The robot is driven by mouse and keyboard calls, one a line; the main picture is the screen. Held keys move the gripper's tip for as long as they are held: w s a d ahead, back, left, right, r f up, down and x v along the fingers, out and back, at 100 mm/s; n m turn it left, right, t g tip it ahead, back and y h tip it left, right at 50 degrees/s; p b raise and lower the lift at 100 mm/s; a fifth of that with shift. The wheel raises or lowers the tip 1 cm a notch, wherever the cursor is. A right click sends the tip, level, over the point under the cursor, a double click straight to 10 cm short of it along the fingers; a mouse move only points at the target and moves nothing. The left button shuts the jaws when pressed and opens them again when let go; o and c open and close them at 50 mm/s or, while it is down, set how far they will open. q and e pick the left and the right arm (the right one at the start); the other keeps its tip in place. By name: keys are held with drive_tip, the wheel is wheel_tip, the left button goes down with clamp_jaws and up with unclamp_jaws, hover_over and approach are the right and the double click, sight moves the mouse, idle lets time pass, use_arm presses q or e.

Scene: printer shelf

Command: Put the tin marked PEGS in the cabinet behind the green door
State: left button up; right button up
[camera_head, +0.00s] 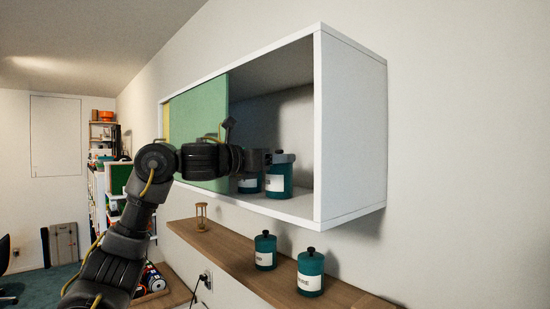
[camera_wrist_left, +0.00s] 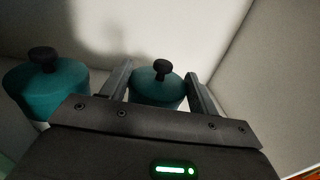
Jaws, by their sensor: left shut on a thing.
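The white wall cabinet (camera_head: 350,130) is open on its right side; its green sliding door (camera_head: 208,105) covers the left part. My left gripper (camera_head: 283,158) reaches into the open part, shut on the upper part of a teal tin (camera_head: 278,182) with a black knob. The tin is upright, at or just above the cabinet floor; its label is too small to read. In the left wrist view this tin (camera_wrist_left: 158,92) sits between the fingers. A second teal tin (camera_head: 248,185) stands to its left inside, partly hidden; it also shows in the left wrist view (camera_wrist_left: 45,90). My right gripper is not in view.
A wooden shelf (camera_head: 225,249) runs below the cabinet. On it stand two more teal tins (camera_head: 265,251) (camera_head: 311,273) and a small hourglass (camera_head: 201,216). A strip of yellow (camera_head: 166,122) shows left of the green door. The cabinet's right wall is close to the held tin.

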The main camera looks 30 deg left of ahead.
use_arm(q)
drive_tip(key=shift+f, duration=0.15)
drive_tip(key=o, duration=1.2)
drive_tip(key=shift+a, duration=0.1)
drive_tip(key=shift+o, duration=0.2)
